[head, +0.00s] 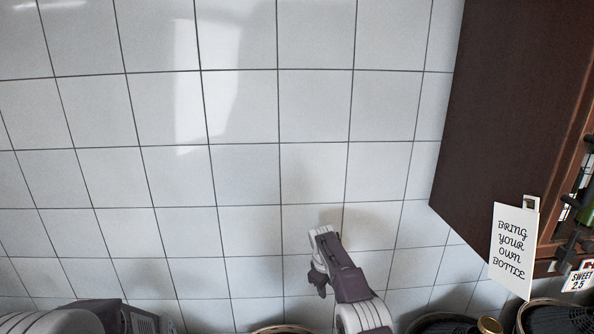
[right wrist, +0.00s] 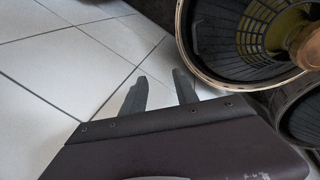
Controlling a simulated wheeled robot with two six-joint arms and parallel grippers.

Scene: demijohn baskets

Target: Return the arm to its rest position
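Part of my left arm (head: 60,320) shows at the bottom left corner of the head view. Its gripper cannot be made out there.
A wire-lined basket (right wrist: 192,62) is right of my fingers. A brown wooden cabinet (head: 505,95) with a hanging sign (head: 511,248) is at right. Tiles left are clear.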

